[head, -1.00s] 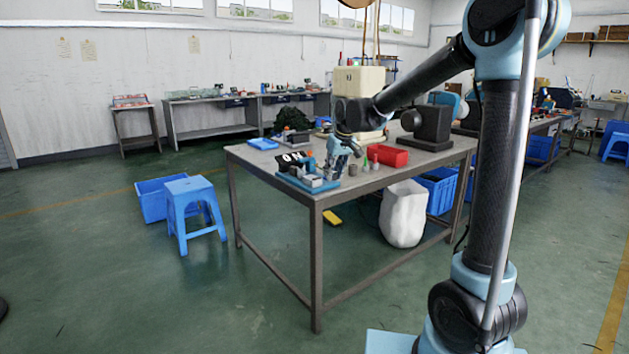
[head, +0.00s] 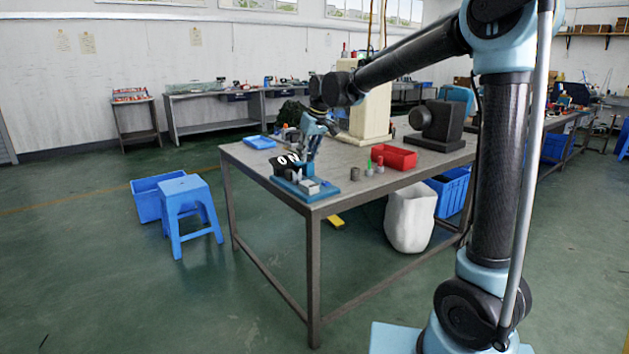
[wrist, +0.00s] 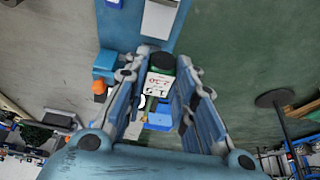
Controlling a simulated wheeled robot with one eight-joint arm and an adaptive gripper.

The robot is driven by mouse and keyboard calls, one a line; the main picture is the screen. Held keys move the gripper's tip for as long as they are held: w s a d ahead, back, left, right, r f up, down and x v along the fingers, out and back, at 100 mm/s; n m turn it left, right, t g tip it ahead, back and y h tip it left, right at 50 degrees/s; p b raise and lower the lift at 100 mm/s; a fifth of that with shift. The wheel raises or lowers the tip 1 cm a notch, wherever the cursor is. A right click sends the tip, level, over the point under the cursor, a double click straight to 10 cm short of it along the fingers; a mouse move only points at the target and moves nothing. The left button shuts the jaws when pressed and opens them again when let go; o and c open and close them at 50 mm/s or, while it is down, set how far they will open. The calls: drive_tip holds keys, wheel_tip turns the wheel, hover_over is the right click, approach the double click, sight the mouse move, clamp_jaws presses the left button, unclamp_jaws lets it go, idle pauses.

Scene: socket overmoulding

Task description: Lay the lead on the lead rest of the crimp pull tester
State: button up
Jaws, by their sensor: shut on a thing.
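The crimp pull tester (head: 325,189) stands at the near corner of the steel table, with a blue base, grey blocks and a black part with white marks. My gripper (head: 309,156) is just above it, pointing down. In the wrist view the gripper's fingers (wrist: 158,100) reach over the tester's blue base (wrist: 150,38). A label with red print and a dark round part show between the fingers. My gripper is shut on the lead, which is too small and covered to make out clearly. The lead rest cannot be told apart from the tester's other parts.
On the table (head: 240,153) a grey cylinder (head: 355,174), a red bin (head: 394,157), a blue tray (head: 259,142) and a dark machine (head: 436,124) stand around the tester. A blue stool (head: 188,212) stands on the floor to the left. Table room lies left of the tester.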

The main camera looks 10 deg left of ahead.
drive_tip(key=f, duration=0.3)
drive_tip(key=d+f, duration=0.1)
drive_tip(key=f, duration=0.1)
drive_tip(key=shift+w, duration=0.4)
drive_tip(key=shift+f, duration=1.95)
drive_tip(key=o, duration=1)
drive_tip(key=shift+o, duration=0.2)
drive_tip(key=v, duration=1.2)
drive_tip(key=shift+d, duration=0.2)
